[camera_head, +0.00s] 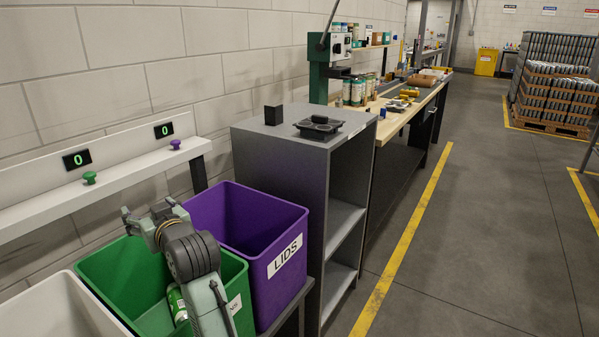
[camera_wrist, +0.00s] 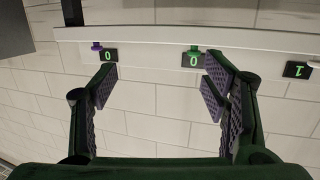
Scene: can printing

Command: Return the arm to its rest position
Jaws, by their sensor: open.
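My gripper (camera_wrist: 162,82) is open and empty in the wrist view, with its padded fingers spread toward the white wall. In the head view my gripper (camera_head: 150,213) is above the green bin (camera_head: 110,272), apart from the wall rail. My arm's dark joint and pale link reach up in front of that bin and hide part of it. A can with green and white colours (camera_head: 177,303) shows inside the green bin, partly hidden by my arm.
A purple bin (camera_head: 285,217) labelled LIDS stands right of the green bin, a white bin (camera_head: 52,305) left. A wall rail (camera_head: 130,180) carries a green button (camera_head: 89,178) and a purple button (camera_head: 175,144). A grey cabinet (camera_head: 275,160) stands beyond.

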